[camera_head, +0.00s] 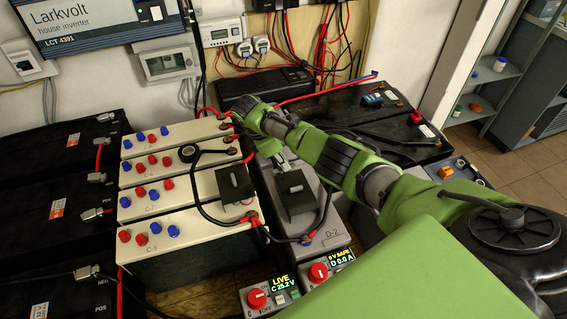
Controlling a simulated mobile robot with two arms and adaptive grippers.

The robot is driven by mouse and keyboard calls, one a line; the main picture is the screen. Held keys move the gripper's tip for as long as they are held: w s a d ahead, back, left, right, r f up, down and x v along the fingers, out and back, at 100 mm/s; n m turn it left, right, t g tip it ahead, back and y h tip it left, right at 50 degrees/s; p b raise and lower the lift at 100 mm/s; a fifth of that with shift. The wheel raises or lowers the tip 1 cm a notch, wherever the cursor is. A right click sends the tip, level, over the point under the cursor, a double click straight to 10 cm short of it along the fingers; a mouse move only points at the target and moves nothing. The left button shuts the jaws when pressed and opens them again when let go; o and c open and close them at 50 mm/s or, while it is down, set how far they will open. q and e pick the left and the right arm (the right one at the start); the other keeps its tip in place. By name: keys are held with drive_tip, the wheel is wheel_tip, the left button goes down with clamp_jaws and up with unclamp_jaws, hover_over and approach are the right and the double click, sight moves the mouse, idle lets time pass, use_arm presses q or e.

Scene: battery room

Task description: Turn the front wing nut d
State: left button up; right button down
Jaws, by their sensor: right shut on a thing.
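The grey battery marked D-2 (328,240) stands in the middle, right of the cream batteries. My right arm crosses from the lower right. Its gripper (284,161) points down at the rear part of the grey battery's top. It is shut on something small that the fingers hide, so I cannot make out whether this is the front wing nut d. Just in front of the fingertips, a black plate with a small grey upright piece (295,188) sits on the grey battery. A similar grey piece (234,177) stands on the cream batteries' plate. My left gripper is not in view.
Cream batteries (160,187) with red and blue caps stand to the left. A black cable (205,206) loops towards the grey battery's front. Two meters with red knobs (257,298) stand in front. Black batteries (60,205) fill the far left. A shelf (488,78) stands at the right.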

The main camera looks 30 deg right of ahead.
drive_tip(key=c, duration=2.4)
unclamp_jaws()
drive_tip(key=shift+c, duration=0.2)
drive_tip(key=v, duration=1.2)
